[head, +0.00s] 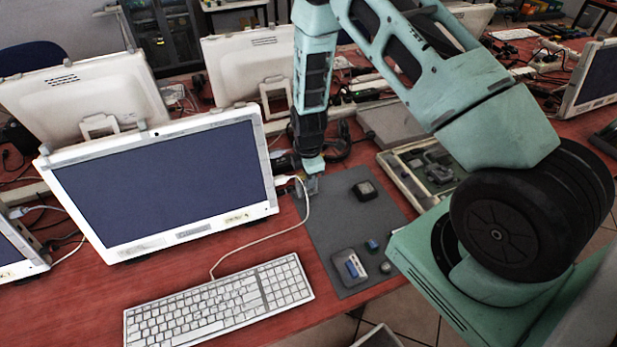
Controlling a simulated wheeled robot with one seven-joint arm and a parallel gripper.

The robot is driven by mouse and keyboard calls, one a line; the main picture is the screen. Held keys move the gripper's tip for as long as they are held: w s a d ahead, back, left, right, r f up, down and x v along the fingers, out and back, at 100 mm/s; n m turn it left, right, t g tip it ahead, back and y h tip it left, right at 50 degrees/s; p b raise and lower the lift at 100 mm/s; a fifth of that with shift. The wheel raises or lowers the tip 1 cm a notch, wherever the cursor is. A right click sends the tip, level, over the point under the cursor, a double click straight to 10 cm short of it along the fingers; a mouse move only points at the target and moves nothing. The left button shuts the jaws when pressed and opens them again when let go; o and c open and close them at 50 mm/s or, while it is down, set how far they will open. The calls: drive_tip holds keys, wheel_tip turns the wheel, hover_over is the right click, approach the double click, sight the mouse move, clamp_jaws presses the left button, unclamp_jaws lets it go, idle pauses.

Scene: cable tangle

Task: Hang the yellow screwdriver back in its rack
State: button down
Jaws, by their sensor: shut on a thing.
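My gripper (308,184) points down at the back left of the grey mat (340,222), just right of the front monitor. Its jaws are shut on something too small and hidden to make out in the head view. A white cable (304,208) curves close by the jaws; I cannot tell whether it touches them. I cannot pick out the yellow screwdriver or its rack with certainty. The area behind the jaws is partly hidden by my arm and the monitor.
The front monitor (165,185) stands left of my gripper, with a white keyboard (220,305) before it. A parts case (410,180) lies right. Cables clutter the back.

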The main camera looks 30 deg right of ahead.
drive_tip(key=c, duration=1.3)
unclamp_jaws()
wheel_tip(320, 180, up, 17)
drive_tip(key=b, duration=0.2)
drive_tip(key=shift+r+b, duration=0.15)
drive_tip(key=shift+b, duration=0.25)
drive_tip(key=shift+r, duration=0.15)
wheel_tip(320, 180, up, 6)
drive_tip(key=p, duration=0.4)
drive_tip(key=shift+p, duration=0.4)
